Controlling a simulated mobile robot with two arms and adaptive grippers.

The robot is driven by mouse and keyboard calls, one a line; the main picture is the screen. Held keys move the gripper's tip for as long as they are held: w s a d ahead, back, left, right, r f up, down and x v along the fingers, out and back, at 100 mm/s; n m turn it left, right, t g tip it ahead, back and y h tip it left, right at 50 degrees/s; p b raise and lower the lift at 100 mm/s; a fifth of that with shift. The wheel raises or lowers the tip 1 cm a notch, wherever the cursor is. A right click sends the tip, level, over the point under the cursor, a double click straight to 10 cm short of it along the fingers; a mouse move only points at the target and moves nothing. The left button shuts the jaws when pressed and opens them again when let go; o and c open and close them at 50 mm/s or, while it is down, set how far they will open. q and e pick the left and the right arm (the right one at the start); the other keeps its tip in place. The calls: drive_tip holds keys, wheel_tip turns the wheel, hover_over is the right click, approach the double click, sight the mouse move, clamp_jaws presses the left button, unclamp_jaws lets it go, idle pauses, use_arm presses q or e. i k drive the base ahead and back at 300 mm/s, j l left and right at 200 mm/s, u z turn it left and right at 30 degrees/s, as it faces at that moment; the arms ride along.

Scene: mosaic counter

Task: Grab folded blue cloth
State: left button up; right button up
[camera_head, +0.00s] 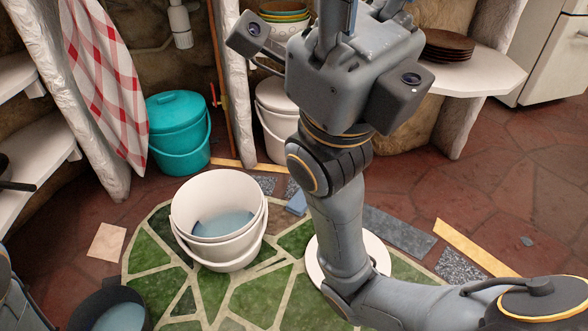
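My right gripper (340,12) is high at the top centre, well above and beyond the blue piece. Its fingers are cut off by the picture's top edge, so I cannot tell whether they are open or hold anything. Only a bit of my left arm shows at the lower left; its gripper is out of view.
A white bucket (188,205) with something blue inside stands on the mosaic. A dark pot (76,311) is at the lower left. A white round plate (313,265) lies behind my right arm. A teal lidded bucket (178,126) and a white lidded bucket (272,122) stand behind.

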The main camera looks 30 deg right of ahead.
sight(296, 205)
drive_tip(key=z, duration=0.9)
drive_tip(key=i+l, duration=0.45)
drive_tip(key=i+l+u, duration=0.1)
drive_tip(key=i+l, duration=0.35)
drive_tip(key=l, duration=0.2)
